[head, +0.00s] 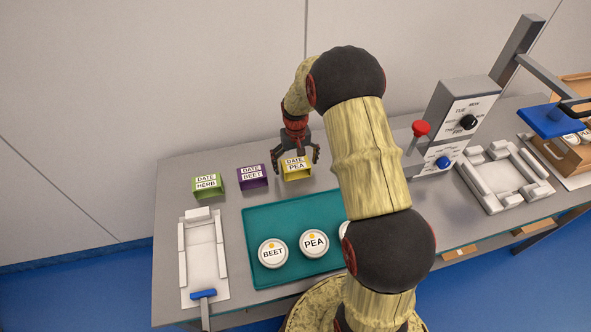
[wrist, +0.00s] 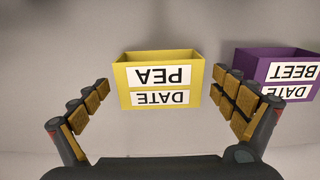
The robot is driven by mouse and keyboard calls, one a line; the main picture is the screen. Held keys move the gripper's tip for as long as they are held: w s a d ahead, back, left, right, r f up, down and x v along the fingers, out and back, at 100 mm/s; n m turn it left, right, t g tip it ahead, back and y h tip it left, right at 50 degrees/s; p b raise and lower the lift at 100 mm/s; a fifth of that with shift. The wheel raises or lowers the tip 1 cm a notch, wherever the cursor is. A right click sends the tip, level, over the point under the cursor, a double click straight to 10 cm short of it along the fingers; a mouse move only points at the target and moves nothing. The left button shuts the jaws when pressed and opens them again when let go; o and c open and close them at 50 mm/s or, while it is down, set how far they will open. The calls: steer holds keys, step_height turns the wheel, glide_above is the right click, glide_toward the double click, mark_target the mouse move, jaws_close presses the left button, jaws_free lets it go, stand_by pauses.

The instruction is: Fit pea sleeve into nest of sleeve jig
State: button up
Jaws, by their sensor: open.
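The yellow pea sleeve (head: 297,172) stands on the table at the right end of a row of sleeves. In the wrist view the pea sleeve (wrist: 160,82) shows its PEA and DATE labels upside down. My gripper (head: 296,158) is open above and around it, with one finger on either side. In the wrist view there are gaps between my gripper (wrist: 165,98) and the sleeve on both sides. The white sleeve jig, probably the long tray with a blue handle (head: 203,262), lies at the table's left front, its nest empty.
The purple beet sleeve (head: 252,177) stands close by, with the green herb sleeve (head: 209,184) farther left. A teal tray (head: 258,215) holds round tubs, including BEET (head: 272,253) and PEA (head: 314,243). A machine (head: 462,118) and another white fixture (head: 505,178) are at right.

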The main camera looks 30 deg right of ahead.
steer(key=shift+f, duration=0.55)
steer(key=shift+c, duration=0.8)
steer(key=c, duration=0.9)
steer(key=shift+r, duration=0.1)
steer(key=shift+c, duration=0.2)
steer(key=shift+r, duration=0.45)
step_height(320, 180, up, 2)
steer(key=shift+r+p, duration=0.1)
steer(key=shift+p, duration=0.3)
steer(key=s+a+r+p, duration=0.1)
steer(key=s+r+p, duration=0.1)
steer(key=s+r, duration=0.7)
steer(key=s, duration=0.5)
steer(key=shift+r, duration=0.4)
